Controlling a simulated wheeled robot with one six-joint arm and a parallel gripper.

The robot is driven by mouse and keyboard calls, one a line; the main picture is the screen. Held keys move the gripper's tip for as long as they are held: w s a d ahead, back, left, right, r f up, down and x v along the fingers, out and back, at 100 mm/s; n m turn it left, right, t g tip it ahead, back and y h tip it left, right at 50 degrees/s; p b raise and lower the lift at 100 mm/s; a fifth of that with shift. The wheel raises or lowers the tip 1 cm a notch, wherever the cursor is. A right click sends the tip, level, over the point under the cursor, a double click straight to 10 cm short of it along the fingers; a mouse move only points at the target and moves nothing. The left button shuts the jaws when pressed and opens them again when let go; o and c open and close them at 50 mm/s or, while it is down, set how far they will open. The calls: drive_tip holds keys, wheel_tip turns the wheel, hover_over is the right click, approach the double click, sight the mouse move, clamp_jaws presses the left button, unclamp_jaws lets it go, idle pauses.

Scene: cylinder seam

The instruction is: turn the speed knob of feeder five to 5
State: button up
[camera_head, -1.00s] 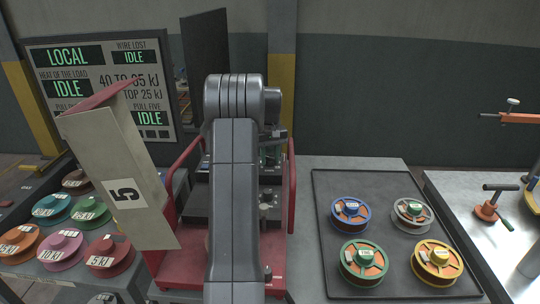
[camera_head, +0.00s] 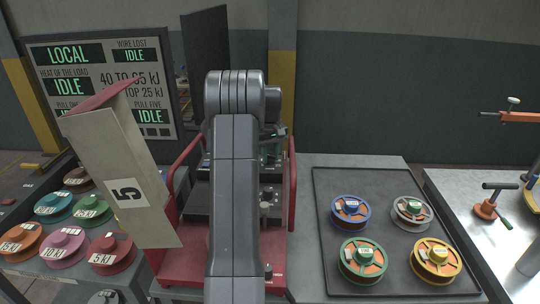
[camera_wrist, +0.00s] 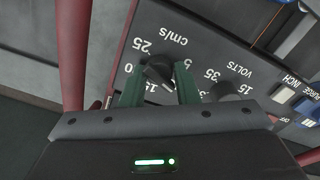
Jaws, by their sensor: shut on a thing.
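In the wrist view the speed knob (camera_wrist: 159,72) is a round black knob on a dark panel, beside a "cm/s" label. Numbers around it appear upside down; 25, 15 and 5 show, and others are partly covered. My gripper (camera_wrist: 159,82) has its green fingers on either side of the knob and is shut on it. I cannot make out which number the knob points to. In the head view feeder five, with a red frame (camera_head: 291,190) and a beige panel marked 5 (camera_head: 150,190), stands partly behind my arm.
A second knob, for VOLTS (camera_wrist: 227,91), sits close beside the right finger. Blue and white INCH and PURGE switches lie farther right. A red rail (camera_wrist: 73,50) runs close on the left. Spools lie on the dark mat (camera_head: 385,220) at right and on the left table.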

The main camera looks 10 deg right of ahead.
idle(0.4)
drive_tip(key=o, duration=0.9)
drive_tip(key=shift+s+d, duration=0.1)
drive_tip(key=shift+d, duration=0.05)
drive_tip(key=shift+o, duration=0.2)
wheel_tip(320, 180, up, 14)
drive_tip(key=shift+b, duration=0.4)
drive_tip(key=shift+f, duration=0.1)
